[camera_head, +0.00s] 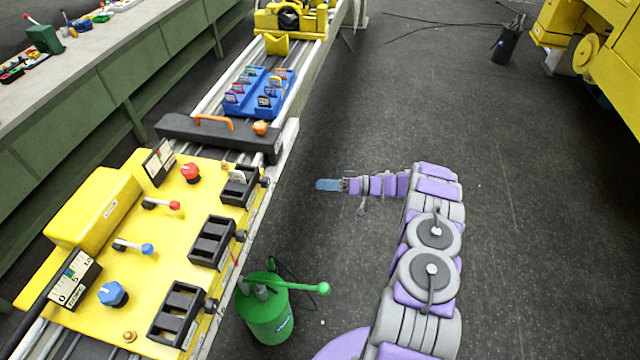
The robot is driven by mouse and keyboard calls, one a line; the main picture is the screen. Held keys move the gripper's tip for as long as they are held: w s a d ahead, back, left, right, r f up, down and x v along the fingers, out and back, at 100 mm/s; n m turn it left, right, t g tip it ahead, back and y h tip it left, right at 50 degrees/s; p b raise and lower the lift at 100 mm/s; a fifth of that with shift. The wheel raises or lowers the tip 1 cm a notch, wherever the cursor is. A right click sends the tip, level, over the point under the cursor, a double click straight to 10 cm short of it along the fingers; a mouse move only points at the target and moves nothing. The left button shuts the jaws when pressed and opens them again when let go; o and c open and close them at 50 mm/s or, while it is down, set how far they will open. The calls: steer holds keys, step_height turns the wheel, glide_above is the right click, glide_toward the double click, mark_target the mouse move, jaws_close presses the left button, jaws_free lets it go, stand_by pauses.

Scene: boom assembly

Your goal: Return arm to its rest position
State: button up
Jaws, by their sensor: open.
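My arm, purple and grey, reaches up from the bottom right and bends left at its far end. My gripper (328,185) is at that end, with blue fingertips pointing left over the dark floor. It is open with nothing visible in it. It is apart from the rail bench on the left and from the green canister below it. The gap between the fingers is too small to make out.
A yellow control panel (180,255) with levers, knobs and black slots lies at the left. A black bar with an orange handle (213,121) and a blue tray (262,104) sit on rails beyond. A green canister (265,318) stands below my gripper. Floor (530,210) at right is clear.

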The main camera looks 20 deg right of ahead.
stand_by(0.4)
steer(key=w+d+r+m+t+h, duration=0.1)
steer(key=w+d+r+t+h, duration=0.15)
steer(key=w+r+h, duration=0.35)
steer(key=w+d+r+m+t+h, duration=0.1)
steer(key=w+d+r+t+h, duration=0.15)
steer(key=w+r, duration=0.6)
steer(key=s+r+m+g+h+b, duration=0.15)
steer(key=s+r+h, duration=0.25)
steer(key=r+h, duration=0.6)
steer(key=s+a+g+y, duration=0.1)
steer(key=s+a+g, duration=0.3)
steer(key=s, duration=1.4)
steer(key=s+a+g, duration=0.5)
steer(key=s+a, duration=0.5)
steer(key=s, duration=0.9)
steer(key=s+a+g+y, duration=0.1)
steer(key=s+a+g, duration=0.3)
steer(key=s, duration=1.4)
steer(key=a, duration=0.3)
steer(key=shift+s+a+g+y, duration=0.2)
steer(key=shift+s+g+y, duration=0.05)
steer(key=shift+g+y, duration=0.1)
